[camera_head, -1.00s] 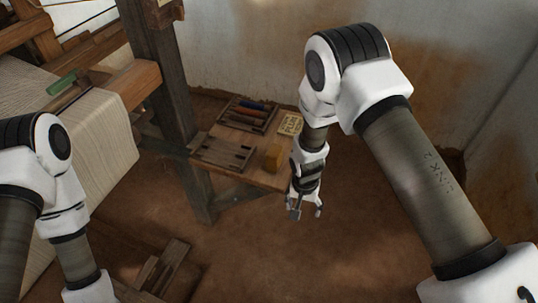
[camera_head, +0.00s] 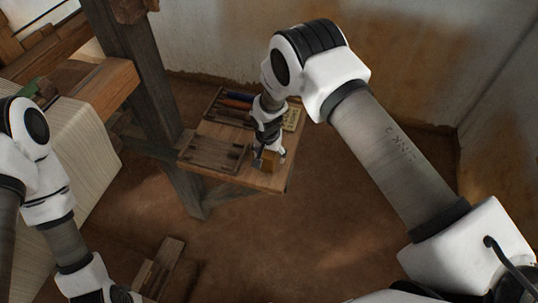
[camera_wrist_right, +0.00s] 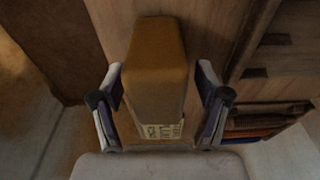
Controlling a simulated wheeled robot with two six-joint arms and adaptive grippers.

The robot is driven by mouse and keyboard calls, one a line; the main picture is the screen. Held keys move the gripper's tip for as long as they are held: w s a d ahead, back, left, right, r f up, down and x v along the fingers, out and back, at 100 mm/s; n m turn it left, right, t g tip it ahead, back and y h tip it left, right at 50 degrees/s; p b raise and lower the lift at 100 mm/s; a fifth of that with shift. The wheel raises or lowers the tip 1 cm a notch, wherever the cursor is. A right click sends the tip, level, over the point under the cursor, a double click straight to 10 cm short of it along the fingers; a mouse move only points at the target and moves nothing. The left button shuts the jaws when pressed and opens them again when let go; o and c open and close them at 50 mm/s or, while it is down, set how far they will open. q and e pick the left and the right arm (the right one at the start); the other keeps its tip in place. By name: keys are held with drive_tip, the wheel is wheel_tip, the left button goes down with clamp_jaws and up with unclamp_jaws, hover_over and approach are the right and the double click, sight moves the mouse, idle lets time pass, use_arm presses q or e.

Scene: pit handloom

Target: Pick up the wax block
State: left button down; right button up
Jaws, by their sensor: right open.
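The wax block (camera_head: 269,160) is a yellow-brown block standing on the small wooden side table (camera_head: 262,181), near its right front corner. In the right wrist view the wax block (camera_wrist_right: 155,70) lies between the two fingers of my right gripper (camera_wrist_right: 160,108), with a gap on each side. A pale printed label shows on its near end. In the head view my right gripper (camera_head: 268,155) is open over the block and hides part of it. My left arm is at the left edge; its gripper fingers are not visible.
A slotted wooden rack (camera_head: 214,153) lies left of the block. A tray with colored bobbins (camera_head: 238,101) and a printed card (camera_head: 291,117) are behind. A dark loom post (camera_head: 143,85) stands left of the table. The floor (camera_head: 300,230) in front is clear.

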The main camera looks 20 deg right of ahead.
drive_tip(key=shift+s+r, duration=0.2)
drive_tip(key=c, duration=1.4)
drive_tip(key=shift+r, duration=0.1)
clamp_jaws()
